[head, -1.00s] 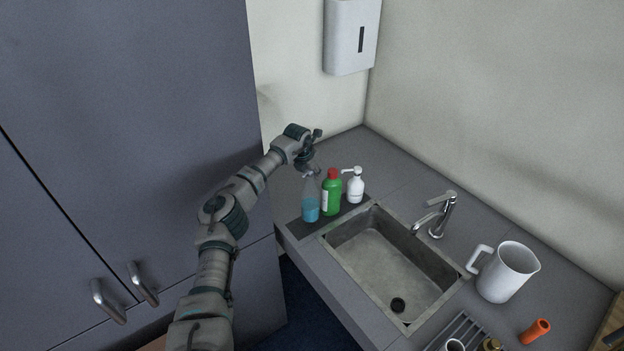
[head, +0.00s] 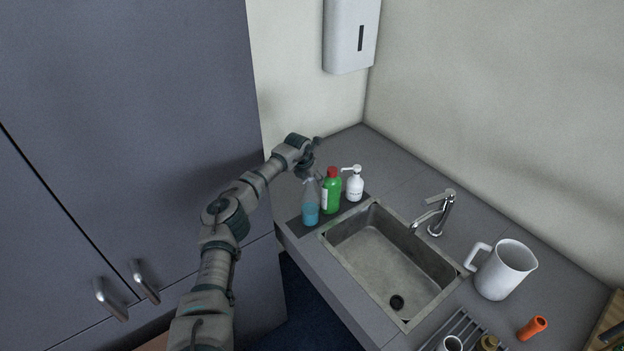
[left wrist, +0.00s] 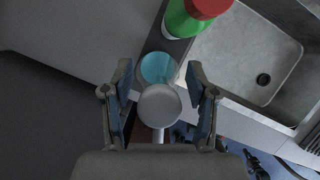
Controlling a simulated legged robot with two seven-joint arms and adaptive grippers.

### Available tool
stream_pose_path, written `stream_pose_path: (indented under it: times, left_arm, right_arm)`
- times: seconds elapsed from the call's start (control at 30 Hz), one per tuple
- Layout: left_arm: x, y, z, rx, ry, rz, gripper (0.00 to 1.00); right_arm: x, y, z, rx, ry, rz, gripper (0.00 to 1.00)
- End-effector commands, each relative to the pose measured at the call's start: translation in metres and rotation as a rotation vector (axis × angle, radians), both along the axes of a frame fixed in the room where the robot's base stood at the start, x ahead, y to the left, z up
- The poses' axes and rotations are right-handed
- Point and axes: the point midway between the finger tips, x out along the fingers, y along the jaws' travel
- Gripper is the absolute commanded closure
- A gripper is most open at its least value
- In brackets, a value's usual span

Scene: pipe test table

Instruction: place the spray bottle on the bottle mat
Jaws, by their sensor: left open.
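The spray bottle (head: 310,208), clear with blue liquid, stands upright at the left end of the dark bottle mat (head: 346,211), beside the sink. My left gripper (head: 308,168) is just above it, pointing down. In the left wrist view, the two fingers of the left gripper (left wrist: 159,82) are apart, one on each side of the bottle's pale round top (left wrist: 160,106), with gaps showing. The blue body (left wrist: 157,66) shows beyond the top. The bottle's base is not clearly visible there. My right gripper is not in view.
A green bottle with a red cap (head: 332,192) and a white pump bottle (head: 354,186) stand close by on the mat. The sink (head: 385,262) and tap (head: 438,212) are to the right. A white jug (head: 506,270) stands further right. A tall grey cabinet (head: 130,120) is at left.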

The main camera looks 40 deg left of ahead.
Motion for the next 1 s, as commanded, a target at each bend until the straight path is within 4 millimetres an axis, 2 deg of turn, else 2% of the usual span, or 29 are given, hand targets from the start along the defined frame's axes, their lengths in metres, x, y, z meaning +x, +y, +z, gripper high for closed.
stream_pose_path:
  times: [0.17,0.4,0.6,0.73,1.0]
  left_arm:
    - [-0.009,0.0,0.021,0.001,-0.005,-0.001,0.42]
    - [-0.03,-0.002,0.07,0.002,-0.005,0.0,0.42]
    - [-0.042,-0.004,0.1,0.0,-0.003,0.0,0.42]
    - [-0.045,-0.004,0.108,0.0,-0.002,0.001,0.42]
    - [-0.046,-0.004,0.11,0.0,-0.001,0.001,0.42]
  right_arm:
    - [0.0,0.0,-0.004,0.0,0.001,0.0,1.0]
    - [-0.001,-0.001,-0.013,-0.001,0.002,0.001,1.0]
    - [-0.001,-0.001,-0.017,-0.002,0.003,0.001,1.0]
    - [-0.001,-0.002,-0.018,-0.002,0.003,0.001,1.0]
    - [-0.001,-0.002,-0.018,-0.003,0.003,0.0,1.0]
